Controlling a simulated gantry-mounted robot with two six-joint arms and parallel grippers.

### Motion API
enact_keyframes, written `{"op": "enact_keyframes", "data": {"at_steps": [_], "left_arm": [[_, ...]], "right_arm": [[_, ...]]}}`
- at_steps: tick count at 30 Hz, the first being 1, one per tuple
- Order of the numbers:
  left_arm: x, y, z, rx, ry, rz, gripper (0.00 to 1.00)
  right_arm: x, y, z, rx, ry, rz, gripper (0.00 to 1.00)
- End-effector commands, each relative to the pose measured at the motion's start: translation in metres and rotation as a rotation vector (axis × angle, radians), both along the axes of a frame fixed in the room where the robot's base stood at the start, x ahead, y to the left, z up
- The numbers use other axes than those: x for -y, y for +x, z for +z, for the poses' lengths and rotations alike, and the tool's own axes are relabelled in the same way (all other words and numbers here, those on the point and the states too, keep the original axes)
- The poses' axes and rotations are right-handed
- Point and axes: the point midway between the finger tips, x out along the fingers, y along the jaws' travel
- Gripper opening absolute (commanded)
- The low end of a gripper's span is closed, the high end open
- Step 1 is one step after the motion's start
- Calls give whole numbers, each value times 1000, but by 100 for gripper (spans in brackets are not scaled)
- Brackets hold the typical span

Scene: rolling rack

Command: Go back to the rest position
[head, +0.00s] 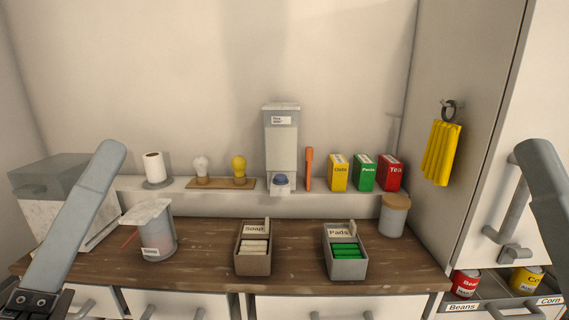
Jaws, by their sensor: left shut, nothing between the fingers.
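My left arm comes in from the left edge, and my left gripper (22,302) shows only in part in the bottom left corner, in front of the counter's left end. It is shut and holds nothing; its fingertips are hard to make out. My right arm shows as a grey link at the right edge, in front of the white cabinet. My right gripper is out of view. Neither arm visibly touches anything on the counter.
The wooden counter (200,265) holds a soap box (253,263), a pads box (346,267), a grey canister (158,240) and a lidded jar (393,220). A shelf behind bears bulbs, a dispenser (281,140) and cartons. A yellow cloth (441,153) hangs right. An open drawer holds cans.

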Motion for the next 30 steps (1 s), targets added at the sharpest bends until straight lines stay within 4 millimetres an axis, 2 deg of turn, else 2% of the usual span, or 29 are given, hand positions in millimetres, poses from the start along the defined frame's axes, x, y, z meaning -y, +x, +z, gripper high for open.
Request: {"op": "enact_keyframes", "data": {"at_steps": [1,3,6,7,8,14,24,27,30], "left_arm": [[-16,-19,11,77,89,195,0],[-37,-33,14,128,223,471,0],[-47,-28,10,134,433,739,0],[-47,-28,42,138,433,738,0],[-47,-28,59,137,430,734,0],[-47,-27,144,135,428,730,0],[-47,-27,309,135,428,728,0],[-47,-27,348,134,428,727,0],[-47,-27,373,134,428,726,0]], "right_arm": [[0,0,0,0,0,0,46],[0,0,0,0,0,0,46],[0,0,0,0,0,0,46],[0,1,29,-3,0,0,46],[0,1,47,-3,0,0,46],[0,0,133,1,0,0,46],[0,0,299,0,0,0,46],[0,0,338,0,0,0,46],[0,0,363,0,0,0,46]]}}
